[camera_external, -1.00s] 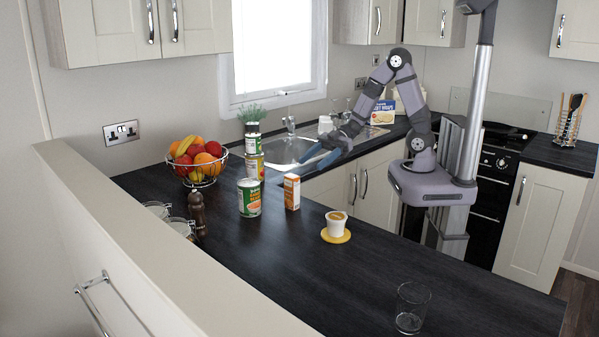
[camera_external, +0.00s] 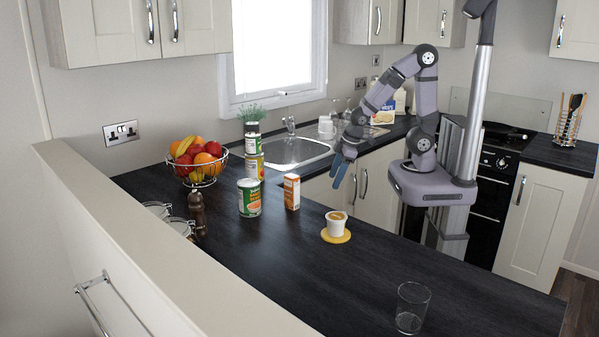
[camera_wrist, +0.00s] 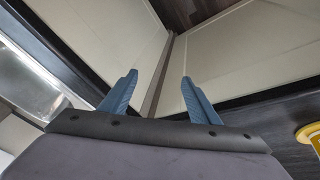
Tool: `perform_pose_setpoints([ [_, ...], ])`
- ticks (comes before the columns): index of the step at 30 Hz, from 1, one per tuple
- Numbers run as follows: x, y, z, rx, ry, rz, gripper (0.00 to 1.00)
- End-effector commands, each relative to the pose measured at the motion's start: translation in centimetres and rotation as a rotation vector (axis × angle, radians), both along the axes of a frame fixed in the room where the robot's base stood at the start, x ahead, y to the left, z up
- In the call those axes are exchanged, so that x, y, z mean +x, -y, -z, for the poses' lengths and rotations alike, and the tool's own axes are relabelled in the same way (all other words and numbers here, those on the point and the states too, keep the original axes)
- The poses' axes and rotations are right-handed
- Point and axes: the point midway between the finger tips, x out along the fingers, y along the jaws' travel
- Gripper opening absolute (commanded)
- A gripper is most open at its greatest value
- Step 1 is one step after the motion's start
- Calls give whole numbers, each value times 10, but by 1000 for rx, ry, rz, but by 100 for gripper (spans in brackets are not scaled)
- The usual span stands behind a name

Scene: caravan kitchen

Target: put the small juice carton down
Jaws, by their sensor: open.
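The small juice carton (camera_external: 292,192), orange and white, stands upright on the dark worktop (camera_external: 270,260), beside a large green-labelled can (camera_external: 249,197). My gripper (camera_external: 339,172) is to the right of the carton and apart from it, pointing down near the worktop's inner edge. In the wrist view, the two blue fingers (camera_wrist: 158,92) are spread with nothing between them. The carton does not show in the wrist view.
A white cup on a yellow coaster (camera_external: 336,237) stands in front of the carton. A clear glass (camera_external: 412,308) is at the front right. The sink (camera_external: 290,150) lies behind. The middle worktop is clear.

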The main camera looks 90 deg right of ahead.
Motion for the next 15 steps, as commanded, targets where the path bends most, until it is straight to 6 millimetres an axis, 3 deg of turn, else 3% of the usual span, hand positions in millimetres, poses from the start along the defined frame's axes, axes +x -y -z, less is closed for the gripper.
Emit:
perform_pose_setpoints([
  [3,-38,-23,3,56,-139,36,56],
  [6,-62,-39,2,97,-222,52,56],
  [10,-78,-51,1,128,-282,62,56],
  [15,-82,-53,1,136,-296,63,56],
])
